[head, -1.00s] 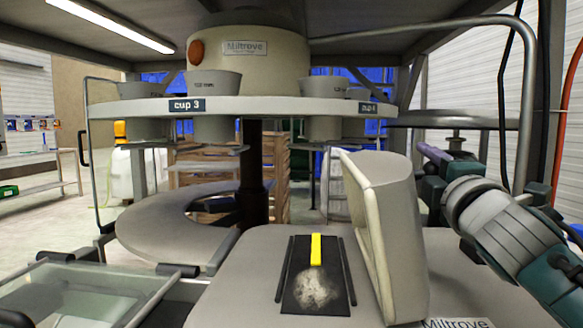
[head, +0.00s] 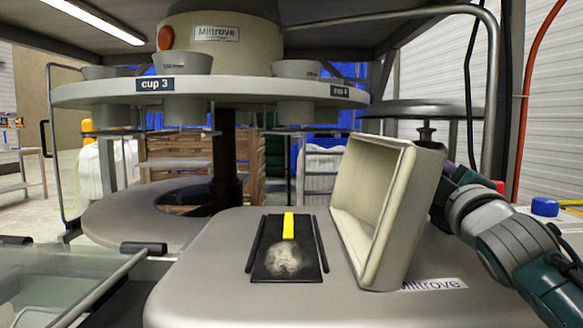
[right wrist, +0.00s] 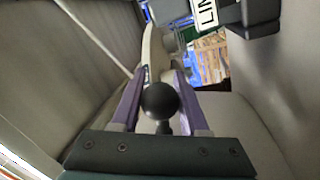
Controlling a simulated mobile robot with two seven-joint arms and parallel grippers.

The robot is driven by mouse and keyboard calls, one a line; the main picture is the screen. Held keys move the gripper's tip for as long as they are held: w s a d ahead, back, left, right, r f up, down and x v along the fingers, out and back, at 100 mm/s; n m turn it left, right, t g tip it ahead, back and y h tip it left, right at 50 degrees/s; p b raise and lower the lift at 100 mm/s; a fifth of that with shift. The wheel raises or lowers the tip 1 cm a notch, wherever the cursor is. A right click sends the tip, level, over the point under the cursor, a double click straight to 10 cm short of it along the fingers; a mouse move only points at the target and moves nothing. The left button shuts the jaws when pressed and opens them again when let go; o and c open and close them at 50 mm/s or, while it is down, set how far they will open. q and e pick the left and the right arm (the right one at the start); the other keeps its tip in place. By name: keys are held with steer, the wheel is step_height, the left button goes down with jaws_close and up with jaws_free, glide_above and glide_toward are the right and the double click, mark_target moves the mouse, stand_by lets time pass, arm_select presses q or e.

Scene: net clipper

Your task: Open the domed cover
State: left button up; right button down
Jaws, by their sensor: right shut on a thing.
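The domed cover (head: 409,215) is a cream, box-like shell. In the head view it stands tilted up on its right edge, its hollow inside facing left over the grey machine top. Under it lies a black plate (head: 270,275) with a yellow strip (head: 288,226) and a pale round patch. My right arm comes in from the right behind the cover, and its fingertips are hidden there. In the right wrist view my right gripper (right wrist: 158,85) has purple fingers shut on a black ball knob (right wrist: 160,100). My left gripper is not in view.
A round carousel (head: 210,92) with several grey cups stands behind the machine top. A glass lid (head: 60,285) lies at the lower left. A metal tube frame (head: 490,100) rises at the right behind the cover. The machine top left of the plate is clear.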

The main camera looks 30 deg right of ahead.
steer(key=shift+c, duration=2.2)
jaws_free()
steer(key=shift+s+a, duration=0.1)
steer(key=v, duration=0.9)
steer(key=shift+s+a+f, duration=0.1)
steer(key=shift+s+a, duration=0.1)
steer(key=shift+s, duration=0.1)
